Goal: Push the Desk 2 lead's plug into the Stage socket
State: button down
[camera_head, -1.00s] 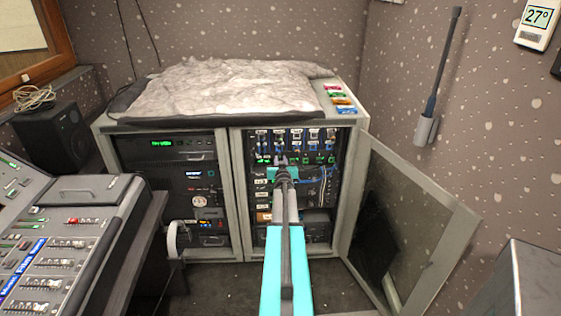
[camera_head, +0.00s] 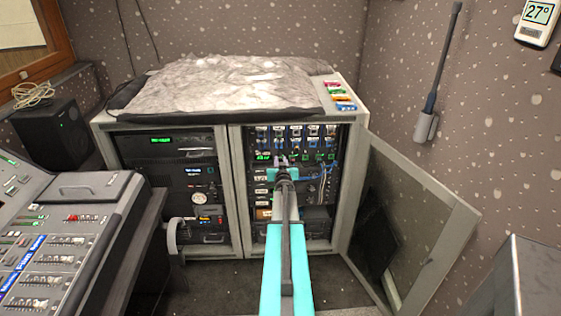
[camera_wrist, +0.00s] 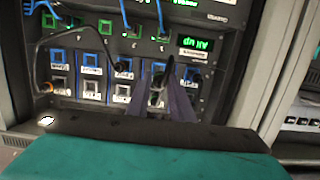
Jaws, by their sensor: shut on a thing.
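My gripper (camera_head: 282,161) is in front of the patch panel (camera_head: 325,139) in the right bay of the rack. In the wrist view my gripper's two grey fingers (camera_wrist: 164,82) close together on a small dark plug (camera_wrist: 157,84), mostly hidden between them. The plug is close to the lower socket rows, by a blue-edged socket (camera_wrist: 158,68). I cannot tell whether it touches or enters a socket. White labels sit under the sockets, but they are too small to read, so I cannot pick out the Stage socket or Desk 2's label.
A black lead (camera_wrist: 75,32) loops across the panel to another plug (camera_wrist: 121,68) just left of my fingers. Blue leads (camera_wrist: 128,18) hang nearby. The rack's mesh door (camera_head: 415,215) stands open at the right; a mixing desk (camera_head: 60,245) is at the left.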

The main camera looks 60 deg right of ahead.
jog(key=shift+f+v, duration=0.1)
jog(key=shift+v, duration=0.6)
jog(key=shift+f+v, duration=0.15)
jog(key=shift+v, duration=0.55)
jog(key=shift+s+d+r+p, duration=0.1)
jog(key=shift+s+d+p, duration=0.7)
jog(key=shift+p, duration=0.95)
jog(key=shift+s+d+p, duration=0.55)
jog(key=shift+s+p, duration=0.5)
jog(key=shift+p, duration=0.7)
jog(key=shift+s+d+p, duration=0.25)
jog(key=shift+s+p, duration=0.1)
jog(key=shift+p, duration=0.15)
jog(key=shift+s+d+p, duration=0.65)
jog(key=shift+s+p, duration=0.25)
jog(key=shift+p, duration=0.25)
jog(key=shift+s+d+p, duration=0.65)
jog(key=shift+s+p, duration=0.3)
jog(key=shift+p, duration=0.15)
jog(key=shift+s+d, duration=0.1)
jog(key=shift+s, duration=0.05)
jog(key=shift+s+d+p, duration=0.55)
jog(key=shift+s+p, duration=0.25)
jog(key=shift+p, duration=0.2)
